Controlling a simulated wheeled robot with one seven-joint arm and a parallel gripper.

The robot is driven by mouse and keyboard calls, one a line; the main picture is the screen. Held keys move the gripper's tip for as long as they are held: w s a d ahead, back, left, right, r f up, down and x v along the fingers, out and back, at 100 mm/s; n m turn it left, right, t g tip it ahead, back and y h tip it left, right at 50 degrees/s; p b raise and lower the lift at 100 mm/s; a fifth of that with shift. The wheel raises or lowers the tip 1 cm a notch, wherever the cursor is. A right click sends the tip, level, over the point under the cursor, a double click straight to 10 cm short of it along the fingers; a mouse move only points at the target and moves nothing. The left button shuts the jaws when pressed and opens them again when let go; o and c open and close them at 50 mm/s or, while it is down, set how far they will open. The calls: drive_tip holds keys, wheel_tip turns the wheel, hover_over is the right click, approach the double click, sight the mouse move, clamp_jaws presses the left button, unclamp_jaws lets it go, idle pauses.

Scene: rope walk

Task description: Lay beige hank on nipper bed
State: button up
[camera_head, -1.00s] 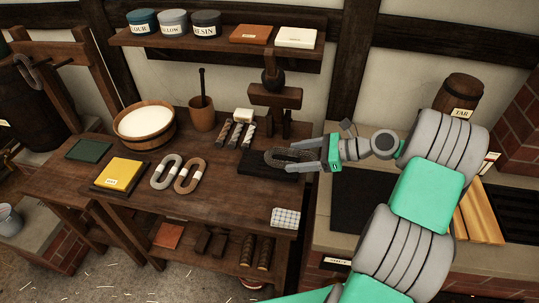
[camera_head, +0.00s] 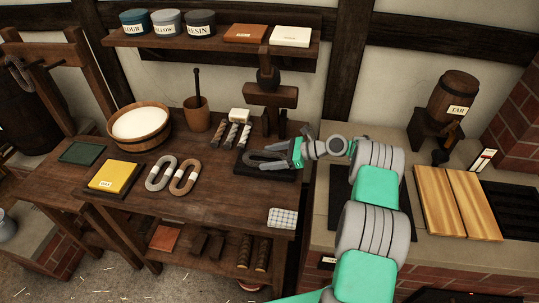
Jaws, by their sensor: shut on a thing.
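My gripper (camera_head: 289,163) is shut on a dark grey looped hank (camera_head: 262,156). It holds this hank at or just above the black nipper bed (camera_head: 262,174), and I cannot tell whether the two touch. The nipper's wooden post and crossbar (camera_head: 272,98) stand behind the bed. A pale beige-grey hank (camera_head: 153,180) lies on the bench to the left, with a brown hank (camera_head: 180,188) beside it. My gripper is well to the right of these two.
The wooden bench (camera_head: 225,190) also bears a bowl (camera_head: 140,128), a mortar (camera_head: 196,118), short rope pieces (camera_head: 230,134), a yellow block (camera_head: 113,178) and a checked cloth (camera_head: 282,218). A shelf (camera_head: 180,41) with tins hangs above. The bench front is mostly clear.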

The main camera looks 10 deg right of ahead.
drive_tip(key=shift+f, duration=0.1)
drive_tip(key=o, duration=1.6)
